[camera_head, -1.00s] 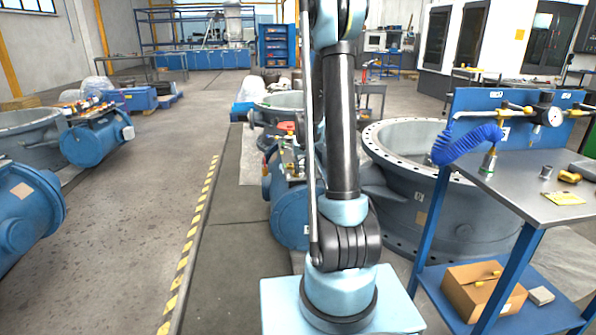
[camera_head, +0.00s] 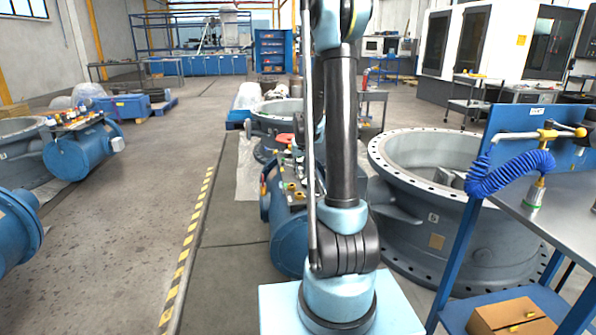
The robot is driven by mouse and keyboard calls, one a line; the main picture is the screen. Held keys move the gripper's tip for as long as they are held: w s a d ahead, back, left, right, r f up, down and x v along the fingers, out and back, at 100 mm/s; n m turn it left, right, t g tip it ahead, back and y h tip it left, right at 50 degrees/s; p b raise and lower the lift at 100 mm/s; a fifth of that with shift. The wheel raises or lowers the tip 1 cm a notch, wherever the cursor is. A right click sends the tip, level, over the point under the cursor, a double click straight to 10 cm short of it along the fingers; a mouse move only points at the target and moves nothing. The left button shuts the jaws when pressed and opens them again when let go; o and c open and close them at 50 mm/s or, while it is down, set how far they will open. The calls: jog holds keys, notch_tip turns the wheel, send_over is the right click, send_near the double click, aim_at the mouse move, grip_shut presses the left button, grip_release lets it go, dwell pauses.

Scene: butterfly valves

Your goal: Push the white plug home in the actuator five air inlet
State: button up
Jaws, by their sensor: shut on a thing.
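My arm rises in the middle of the head view and leaves at the top edge; my gripper is not in view. A blue cylindrical actuator (camera_head: 286,228) lies just behind and left of my arm, partly hidden by it, with small fittings on top. Another blue actuator (camera_head: 80,152) with small items on top is at the left, and a third (camera_head: 14,235) is cut off by the left edge. I cannot tell which is actuator five. No white plug or air inlet can be made out.
A large grey valve body (camera_head: 430,228) stands right of my arm. A blue-framed workbench (camera_head: 560,222) with a coiled blue hose (camera_head: 510,175) and a cardboard box (camera_head: 508,318) is close at the right. The floor (camera_head: 120,235) left of the yellow-black stripe (camera_head: 190,240) is clear.

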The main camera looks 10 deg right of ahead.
jog(key=shift+w+a+f, duration=0.1)
jog(key=shift+a+f, duration=0.05)
jog(key=shift+f, duration=3.4)
jog(key=shift+f, duration=1.2)
dwell(1.1)
jog(key=o, duration=1.3)
jog(key=shift+r, duration=0.1)
jog(key=shift+r, duration=3.65)
